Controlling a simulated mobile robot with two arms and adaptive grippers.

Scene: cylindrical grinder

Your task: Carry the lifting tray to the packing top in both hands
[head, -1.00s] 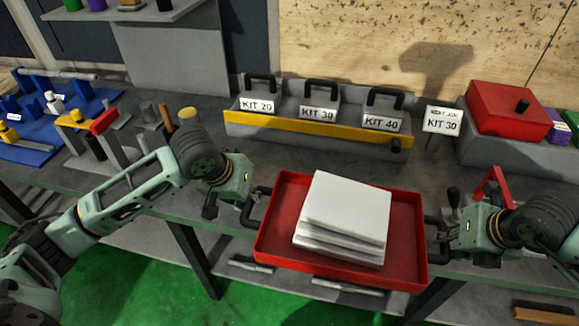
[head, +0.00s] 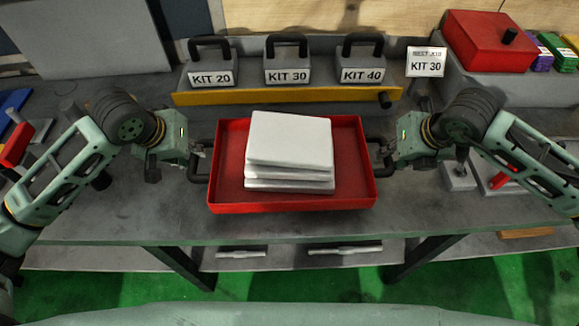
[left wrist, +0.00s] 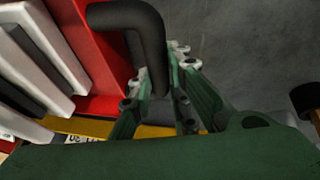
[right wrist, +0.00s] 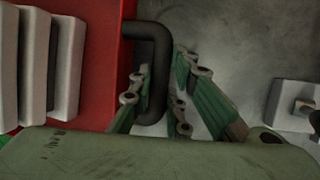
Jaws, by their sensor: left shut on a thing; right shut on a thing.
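The red lifting tray (head: 225,170) is in the middle of the head view, over the front part of the grey bench top. A stack of several white slabs (head: 290,140) lies in it. My left gripper (head: 197,160) is shut on the tray's black left handle, which also shows in the left wrist view (left wrist: 150,40). My right gripper (head: 384,156) is shut on the black right handle, which shows in the right wrist view (right wrist: 158,70). The tray looks roughly level. I cannot tell whether its underside touches the bench.
Behind the tray stand grey kit boxes labelled KIT 20 (head: 210,78), KIT 30 (head: 288,76) and KIT 40 (head: 362,75) behind a yellow rail (head: 230,97). A KIT 30 sign (head: 426,62) and a red box (head: 490,40) are at the back right. Bare bench (head: 290,228) lies in front.

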